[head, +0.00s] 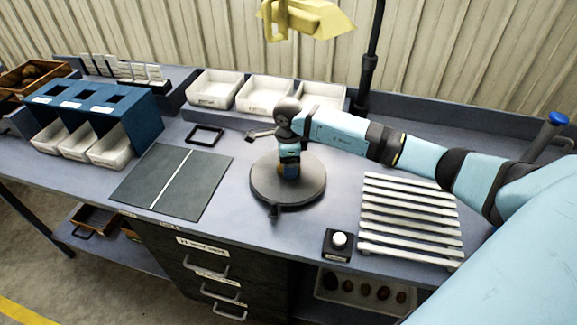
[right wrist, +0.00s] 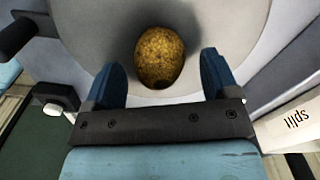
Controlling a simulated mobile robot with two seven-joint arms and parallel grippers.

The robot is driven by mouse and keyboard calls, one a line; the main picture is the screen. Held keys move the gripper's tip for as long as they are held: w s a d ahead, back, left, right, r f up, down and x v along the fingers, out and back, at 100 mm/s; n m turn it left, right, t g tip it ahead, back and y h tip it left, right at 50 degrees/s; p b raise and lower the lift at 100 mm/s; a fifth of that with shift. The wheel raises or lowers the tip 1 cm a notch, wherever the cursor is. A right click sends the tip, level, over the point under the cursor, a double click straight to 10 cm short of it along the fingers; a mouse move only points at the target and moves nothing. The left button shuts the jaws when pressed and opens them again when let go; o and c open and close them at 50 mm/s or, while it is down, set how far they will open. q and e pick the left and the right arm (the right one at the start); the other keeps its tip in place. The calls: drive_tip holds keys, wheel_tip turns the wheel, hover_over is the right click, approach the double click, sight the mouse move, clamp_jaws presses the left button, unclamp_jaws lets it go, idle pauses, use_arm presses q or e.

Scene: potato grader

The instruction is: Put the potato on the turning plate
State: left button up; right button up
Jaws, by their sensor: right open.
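The turning plate (head: 308,190) is a dark round disc in the middle of the table. In the right wrist view it is a pale grey disc (right wrist: 105,30). The brown, speckled potato (right wrist: 160,57) lies on it, with a dark shadow beside it. In the head view only a small part of the potato (head: 281,169) shows by the fingers. My right gripper (head: 288,167) points down over the plate. In its wrist view the right gripper (right wrist: 161,75) is open, one blue finger on each side of the potato's near end, with gaps visible. My left gripper is not in view.
A white slatted rack (head: 410,215) and a button box (head: 338,245) stand right of the plate. A dark mat (head: 150,188) with a pale line lies left. A yellow lamp (head: 305,18) hangs above.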

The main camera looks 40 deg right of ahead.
wheel_tip(320, 180, up, 10)
drive_tip(key=b, duration=0.1)
drive_tip(key=shift+b, duration=0.3)
idle(0.3)
drive_tip(key=shift+s, duration=0.1)
